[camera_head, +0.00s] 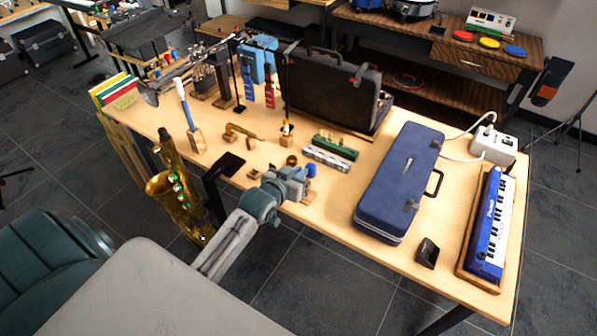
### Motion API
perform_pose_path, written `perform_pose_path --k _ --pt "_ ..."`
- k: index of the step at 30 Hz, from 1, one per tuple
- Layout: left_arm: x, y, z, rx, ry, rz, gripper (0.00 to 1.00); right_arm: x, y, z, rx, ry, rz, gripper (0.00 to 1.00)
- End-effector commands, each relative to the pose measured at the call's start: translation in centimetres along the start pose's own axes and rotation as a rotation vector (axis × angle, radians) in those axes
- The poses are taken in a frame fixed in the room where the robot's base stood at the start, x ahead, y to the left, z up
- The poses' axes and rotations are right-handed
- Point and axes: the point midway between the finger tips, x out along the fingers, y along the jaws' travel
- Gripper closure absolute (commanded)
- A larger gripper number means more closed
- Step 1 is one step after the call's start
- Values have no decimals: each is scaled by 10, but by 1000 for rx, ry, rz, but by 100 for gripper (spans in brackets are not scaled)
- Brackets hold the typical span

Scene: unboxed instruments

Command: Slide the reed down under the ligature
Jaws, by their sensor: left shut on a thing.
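My left gripper (297,182) is over the front edge of the wooden table, its arm coming in from the lower left. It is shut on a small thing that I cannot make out. A small blue part (310,170) shows right at the fingertips, with a wooden block (308,197) just below. The reed and the ligature are too small or too hidden to tell in this view. My right gripper is not in view.
A blue case (400,185) lies to the right of the gripper, with a blue keyboard (490,225) beyond it. An open black case (330,90) stands behind. A harmonica (327,158) lies close behind the gripper. A brass saxophone (178,195) stands at the table's front left.

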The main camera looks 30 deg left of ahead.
Motion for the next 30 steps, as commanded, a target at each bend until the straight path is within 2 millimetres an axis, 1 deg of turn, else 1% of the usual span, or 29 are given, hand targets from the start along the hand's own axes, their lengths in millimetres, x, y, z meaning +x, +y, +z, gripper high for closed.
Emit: perform_pose_path --k 11,30 --pt "0 0 1 -2 0 0 100 0 0 0 0 0 0 47" --pt "4 -1 10 -2 -1 0 100 5 3 0 -1 0 4 47"
